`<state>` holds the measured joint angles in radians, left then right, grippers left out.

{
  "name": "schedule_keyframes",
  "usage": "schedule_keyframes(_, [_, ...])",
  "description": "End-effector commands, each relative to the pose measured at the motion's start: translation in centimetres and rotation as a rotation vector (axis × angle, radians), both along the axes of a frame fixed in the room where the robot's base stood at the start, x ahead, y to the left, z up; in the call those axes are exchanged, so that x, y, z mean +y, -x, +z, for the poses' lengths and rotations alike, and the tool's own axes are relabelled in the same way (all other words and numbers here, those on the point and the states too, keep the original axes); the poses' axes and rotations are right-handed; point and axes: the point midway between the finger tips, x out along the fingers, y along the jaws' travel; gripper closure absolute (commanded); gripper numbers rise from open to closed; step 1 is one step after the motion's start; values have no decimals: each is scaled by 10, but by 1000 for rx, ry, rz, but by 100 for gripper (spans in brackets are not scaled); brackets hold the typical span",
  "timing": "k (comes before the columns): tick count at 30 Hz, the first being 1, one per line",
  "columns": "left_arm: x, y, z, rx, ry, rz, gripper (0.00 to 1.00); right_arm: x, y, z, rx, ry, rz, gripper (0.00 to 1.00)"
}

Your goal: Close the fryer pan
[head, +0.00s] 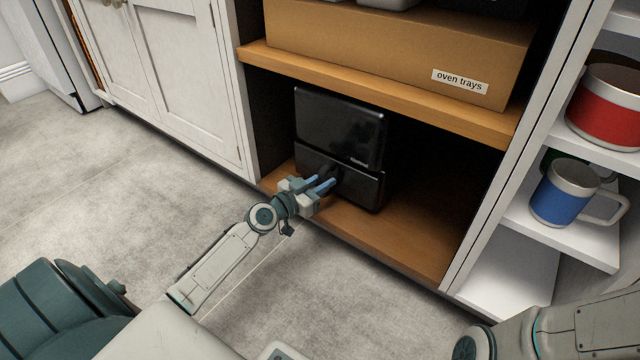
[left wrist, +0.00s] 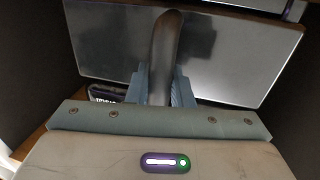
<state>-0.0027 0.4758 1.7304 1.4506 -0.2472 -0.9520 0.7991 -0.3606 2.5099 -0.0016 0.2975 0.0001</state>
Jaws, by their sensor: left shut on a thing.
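The black fryer (head: 340,125) stands on the lower wooden shelf of the open cabinet. Its glossy front has an upper panel and a lower pan front (head: 357,184) with a dark handle (head: 329,174) sticking out. My left gripper (head: 325,184) is at that handle, with its blue fingers on either side. In the left wrist view the handle (left wrist: 166,50) runs between the fingers (left wrist: 160,88), which are shut on it. Whether a gap remains behind the pan front is hard to tell. My right gripper is out of view; only part of that arm shows at lower right.
A cardboard box labelled "oven trays" (head: 400,45) sits on the shelf above the fryer. A white side shelf at right holds a red pot (head: 606,105) and a blue mug (head: 562,190). The lower shelf (head: 400,235) is bare right of the fryer.

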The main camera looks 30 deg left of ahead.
Motion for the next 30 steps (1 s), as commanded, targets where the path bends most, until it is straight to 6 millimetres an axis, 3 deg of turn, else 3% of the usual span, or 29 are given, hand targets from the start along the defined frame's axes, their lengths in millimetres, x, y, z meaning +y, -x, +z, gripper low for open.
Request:
schedule_keyframes(1, [2,-2,2,-5,-1,4,76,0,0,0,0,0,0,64])
schedule_keyframes(3, [1,-2,3,-6,0,4,63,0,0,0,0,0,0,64])
schedule_keyframes(4, [1,-2,2,-5,-1,4,61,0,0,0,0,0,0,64])
schedule_keyframes(16, [3,7,0,-2,-1,3,61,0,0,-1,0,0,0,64])
schedule_keyframes(30, [25,83,-3,-2,-6,0,61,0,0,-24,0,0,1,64])
